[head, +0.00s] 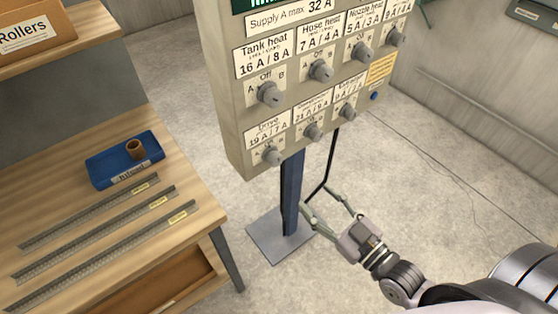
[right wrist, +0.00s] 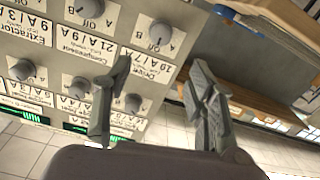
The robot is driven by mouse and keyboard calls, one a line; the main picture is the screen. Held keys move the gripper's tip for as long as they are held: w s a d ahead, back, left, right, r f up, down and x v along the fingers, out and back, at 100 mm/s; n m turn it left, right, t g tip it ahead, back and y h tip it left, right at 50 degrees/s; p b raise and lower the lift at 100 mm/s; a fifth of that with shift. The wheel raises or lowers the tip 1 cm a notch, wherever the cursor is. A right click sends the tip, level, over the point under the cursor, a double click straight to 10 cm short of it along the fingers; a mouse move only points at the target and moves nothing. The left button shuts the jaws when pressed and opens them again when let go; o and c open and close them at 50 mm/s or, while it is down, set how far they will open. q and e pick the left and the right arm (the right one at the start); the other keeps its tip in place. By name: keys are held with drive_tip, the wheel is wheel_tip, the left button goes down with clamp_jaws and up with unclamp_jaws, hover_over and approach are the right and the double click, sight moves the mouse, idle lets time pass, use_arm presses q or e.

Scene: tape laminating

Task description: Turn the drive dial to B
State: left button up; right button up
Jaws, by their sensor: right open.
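The drive dial (head: 272,156) is a grey round knob at the lower left of the beige control panel (head: 233,130). Its label (head: 267,131) reads "Drive 19 A / 7 A", with A, Off and B marks around the knob. I cannot tell surely which mark it points to. In the right wrist view the panel is upside down, and the drive dial (right wrist: 162,32) is at the top. My right gripper (head: 317,192) is open and empty, below and right of the dial, not touching it. Its fingers (right wrist: 152,80) frame the drive label in the wrist view. My left gripper is out of view.
Other dials sit close by, such as the neighbouring one (head: 312,132) to the right. A blue post (head: 291,190) carries the panel. A wooden bench (head: 200,235) with a blue tray (head: 100,172) and metal strips stands left. Floor right of the post is clear.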

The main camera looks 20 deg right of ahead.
sight(278, 162)
drive_tip(key=p+x, duration=0.2)
drive_tip(key=x, duration=1.2)
drive_tip(key=shift+w+a+p, duration=0.15)
drive_tip(key=shift+p, duration=0.15)
drive_tip(key=c, duration=1.1)
drive_tip(key=shift+c, duration=0.2)
